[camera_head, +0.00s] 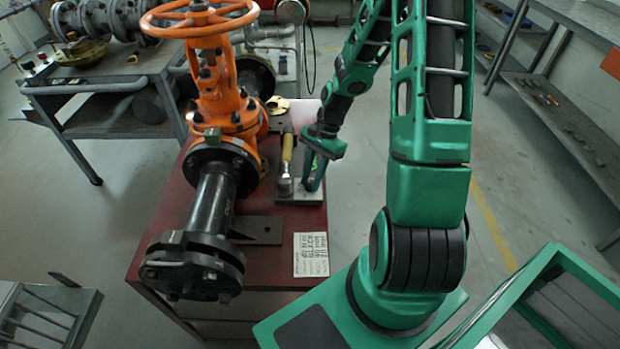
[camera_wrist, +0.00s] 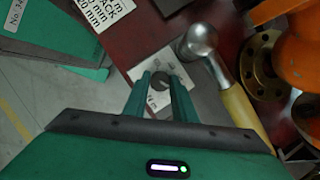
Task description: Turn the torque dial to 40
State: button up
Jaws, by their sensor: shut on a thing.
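The torque dial (camera_wrist: 160,84) is a small dark round knob with a pale mark, on a white scale plate (camera_wrist: 187,77) in the wrist view. My gripper (camera_wrist: 160,80) reaches it from above, its two green fingers shut on either side of the knob. The scale numbers are too small and partly covered to read. In the head view my gripper (camera_head: 312,184) points down at a grey block (camera_head: 300,198) on the red table; the dial is hidden there. A tool with a yellow handle (camera_head: 287,152) and a round metal head (camera_head: 285,184) lies beside my fingers.
The orange gate valve (camera_head: 232,120) with its black flanged pipe (camera_head: 213,200) stands left of the block on the red table (camera_head: 160,255). A printed card (camera_head: 311,254) lies near the front edge. A brass flange (camera_wrist: 262,65) is close by.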

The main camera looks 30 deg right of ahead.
jog(key=n, duration=0.2)
jog(key=n+g, duration=0.1)
jog(key=shift+w+a+n+h, duration=0.1)
jog(key=shift+w+n+h, duration=0.2)
jog(key=shift+n+h, duration=0.1)
jog(key=n, duration=0.2)
jog(key=n+g+h, duration=0.1)
jog(key=n, duration=0.1)
jog(key=shift+w+a+n, duration=0.1)
jog(key=shift+w+n, duration=0.05)
jog(key=shift+n, duration=0.15)
jog(key=n+h, duration=0.1)
jog(key=n, duration=0.1)
jog(key=n+g, duration=0.1)
jog(key=n, duration=0.1)
jog(key=shift+a+n+h, duration=0.15)
jog(key=shift+n+h, duration=0.15)
jog(key=shift+h, duration=0.1)
jog(key=shift+a+n+h, duration=0.1)
jog(key=shift+n+h, duration=0.7)
jog(key=shift+n, duration=1.2)
jog(key=o, duration=1)
jog(key=shift+o, duration=0.2)
